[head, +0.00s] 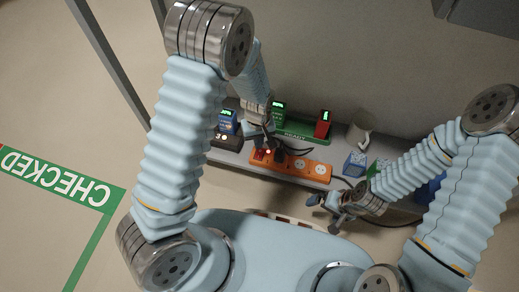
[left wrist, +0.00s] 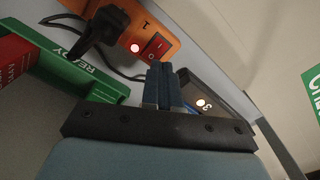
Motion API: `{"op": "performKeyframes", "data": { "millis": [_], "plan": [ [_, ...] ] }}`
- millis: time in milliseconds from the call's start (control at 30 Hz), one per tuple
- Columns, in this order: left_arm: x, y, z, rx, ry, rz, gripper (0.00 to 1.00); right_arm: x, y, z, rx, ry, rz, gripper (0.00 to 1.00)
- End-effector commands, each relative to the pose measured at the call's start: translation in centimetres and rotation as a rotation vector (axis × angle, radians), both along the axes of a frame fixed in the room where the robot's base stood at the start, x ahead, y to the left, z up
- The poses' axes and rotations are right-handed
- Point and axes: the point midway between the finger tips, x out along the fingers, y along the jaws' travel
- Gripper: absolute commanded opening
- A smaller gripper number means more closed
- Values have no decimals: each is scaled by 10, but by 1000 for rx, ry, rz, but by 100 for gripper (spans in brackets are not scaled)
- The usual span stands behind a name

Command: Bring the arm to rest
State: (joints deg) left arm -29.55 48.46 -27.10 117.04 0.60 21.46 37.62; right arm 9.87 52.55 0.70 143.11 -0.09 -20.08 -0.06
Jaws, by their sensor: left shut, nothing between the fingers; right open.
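My left gripper (head: 264,143) is over the shelf, by the left end of the orange power strip (head: 304,167). In the left wrist view its blue fingers (left wrist: 162,84) are shut with nothing between them, beside the strip's lit red switch (left wrist: 155,45). My right gripper (head: 330,207) is open and empty, low in front of the shelf near my base. My left arm hides part of the shelf's left side.
A black plug (left wrist: 104,28) sits in the strip, its cable running off. A green READY tray (head: 300,130) holds upright devices, one red (head: 323,122). A dark box (head: 227,141) with a lit light, a white mug (head: 358,132) and a blue box (head: 355,163) stand nearby. The left floor is clear.

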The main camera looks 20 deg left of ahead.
Motion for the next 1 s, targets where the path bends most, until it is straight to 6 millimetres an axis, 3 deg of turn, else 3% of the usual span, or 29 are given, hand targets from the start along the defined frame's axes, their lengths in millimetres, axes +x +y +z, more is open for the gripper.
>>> {"op": "performKeyframes", "data": {
  "millis": [500, 567, 667, 767, 900, 1000],
  "plan": [
    [0, 0, 0, 1, 0, 0, 0, -1, -1, -1, -1, 3, 1, 100],
    [-7, 3, 0, -10, 8, -10, 0, -2, -1, 6, -2, 6, 3, 100],
    [-33, 9, -6, -63, 23, -67, 0, -2, 0, 29, -1, 5, 5, 100],
    [-75, 9, -8, -153, 16, -154, 0, -3, 2, 57, 1, 4, 8, 100],
    [-122, -3, 3, -269, -44, -256, 0, -4, 5, 85, 3, 4, 13, 100],
    [-139, -11, 13, -316, -93, -299, 0, -5, 6, 94, 4, 6, 15, 100]
  ]
}}
